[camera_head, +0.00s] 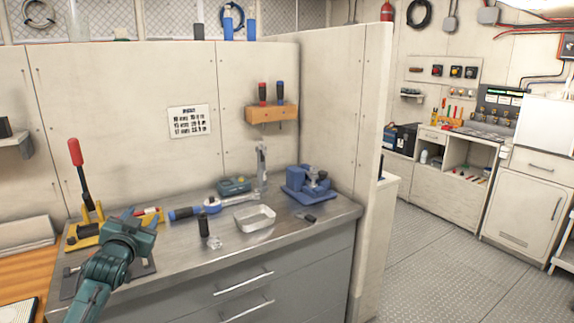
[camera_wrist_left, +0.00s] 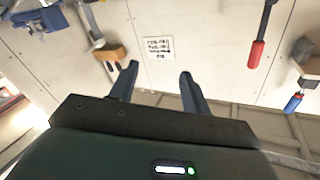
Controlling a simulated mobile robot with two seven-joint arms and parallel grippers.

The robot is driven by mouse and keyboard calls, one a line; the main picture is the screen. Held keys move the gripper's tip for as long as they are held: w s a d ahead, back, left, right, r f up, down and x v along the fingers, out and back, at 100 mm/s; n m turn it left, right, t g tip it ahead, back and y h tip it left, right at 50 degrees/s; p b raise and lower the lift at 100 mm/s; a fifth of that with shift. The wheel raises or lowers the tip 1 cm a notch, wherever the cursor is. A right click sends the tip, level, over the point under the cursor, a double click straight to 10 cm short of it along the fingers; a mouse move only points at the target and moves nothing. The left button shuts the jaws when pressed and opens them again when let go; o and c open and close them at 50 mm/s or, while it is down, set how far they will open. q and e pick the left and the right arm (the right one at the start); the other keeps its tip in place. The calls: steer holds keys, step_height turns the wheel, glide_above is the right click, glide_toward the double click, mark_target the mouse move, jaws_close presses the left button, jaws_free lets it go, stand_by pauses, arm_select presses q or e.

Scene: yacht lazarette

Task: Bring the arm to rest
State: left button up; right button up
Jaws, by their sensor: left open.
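My left arm, dark teal, comes in from the lower left in the head view, over the left end of the metal workbench (camera_head: 180,262). My left gripper shows in the left wrist view (camera_wrist_left: 157,84), with its two dark fingers apart and nothing between them. In the head view its fingertips are hard to make out, hidden behind or blending with the wrist. A yellow-based tool with a red-handled lever (camera_head: 76,153) stands just behind the arm. The red handle also shows in the left wrist view (camera_wrist_left: 256,52). My right gripper is in neither view.
On the bench are a torque-type tool with a blue grip (camera_head: 184,213), a pale tray (camera_head: 255,217), a dark cylinder (camera_head: 203,224) and a blue vise (camera_head: 308,184). A wooden screwdriver rack (camera_head: 270,114) hangs on the panel. The floor at right (camera_head: 430,260) is clear.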

arm_select(q)
steer(key=s+d+f+g+h, duration=0.2)
steer(key=s+d+f, duration=0.4)
steer(key=s+f, duration=0.3)
steer(key=s+d+f+g+h, duration=0.15)
steer(key=s+d+f, duration=0.4)
steer(key=f, duration=0.55)
steer(key=s+d+f+g, duration=0.1)
steer(key=s+d+f, duration=0.1)
steer(key=s, duration=0.6)
steer(key=s+d+f+g+h, duration=0.1)
steer(key=s+d+f, duration=0.2)
steer(key=s, duration=0.5)
steer(key=s+d+f+g, duration=0.2)
steer(key=s+d, duration=0.2)
steer(key=s, duration=0.5)
steer(key=shift+d+f+n+h, duration=0.25)
steer(key=shift+d+n+h, duration=0.05)
steer(key=shift+d+h, duration=0.1)
steer(key=shift+s, duration=0.1)
